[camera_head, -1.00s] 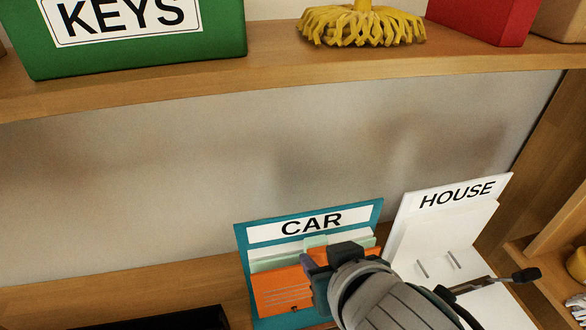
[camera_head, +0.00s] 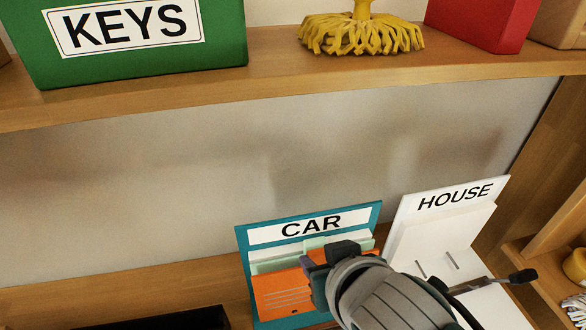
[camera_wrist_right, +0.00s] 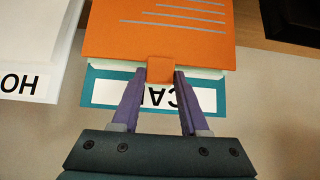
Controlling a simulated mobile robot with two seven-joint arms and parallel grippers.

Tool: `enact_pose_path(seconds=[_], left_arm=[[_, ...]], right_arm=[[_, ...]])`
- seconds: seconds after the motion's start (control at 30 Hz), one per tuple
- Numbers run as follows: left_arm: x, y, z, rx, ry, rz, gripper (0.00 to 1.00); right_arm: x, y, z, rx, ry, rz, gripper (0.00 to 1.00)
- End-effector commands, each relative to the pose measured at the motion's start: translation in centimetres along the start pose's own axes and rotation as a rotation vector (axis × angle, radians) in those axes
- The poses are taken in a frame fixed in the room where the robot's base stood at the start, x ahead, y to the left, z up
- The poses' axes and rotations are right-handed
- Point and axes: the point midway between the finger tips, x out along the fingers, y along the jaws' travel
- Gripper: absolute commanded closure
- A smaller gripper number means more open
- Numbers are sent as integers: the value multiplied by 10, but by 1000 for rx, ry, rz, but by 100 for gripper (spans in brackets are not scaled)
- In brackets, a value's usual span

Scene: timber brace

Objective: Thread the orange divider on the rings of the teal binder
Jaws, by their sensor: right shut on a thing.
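The teal binder (camera_head: 366,216) labelled CAR stands on the lower shelf, leaning back, with pale green sheets in it. The orange divider (camera_head: 277,292) lies in front of those sheets and covers much of the binder's lower part. My right gripper (camera_head: 308,268) is shut on the divider's upper edge. In the right wrist view the two purple fingers (camera_wrist_right: 161,78) close on the small orange tab of the divider (camera_wrist_right: 160,30). The binder's rings are hidden, so I cannot tell whether the divider is on them. My left gripper is not in view.
A white binder (camera_head: 411,235) labelled HOUSE stands open right beside the teal one, with two metal rings showing. A black object (camera_head: 170,320) lies at the lower left. Above, a shelf (camera_head: 270,75) holds a green KEYS box (camera_head: 210,60), a yellow mop head (camera_head: 362,35) and a red box (camera_head: 480,22).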

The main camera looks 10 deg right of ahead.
Motion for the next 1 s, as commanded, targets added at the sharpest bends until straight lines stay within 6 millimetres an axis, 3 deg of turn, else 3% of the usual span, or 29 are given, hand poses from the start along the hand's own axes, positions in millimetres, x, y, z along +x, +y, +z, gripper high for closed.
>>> enact_pose_path(seconds=[0.33,0.37,0.67,0.83,1.0], left_arm=[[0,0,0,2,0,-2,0],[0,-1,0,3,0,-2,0],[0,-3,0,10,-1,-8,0],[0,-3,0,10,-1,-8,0],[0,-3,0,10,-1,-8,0]], right_arm=[[1,1,2,-2,-5,2,100],[1,1,2,-2,-5,2,55],[1,1,1,-1,-2,1,21],[1,0,0,0,-1,1,21],[1,0,0,0,-1,1,3]])
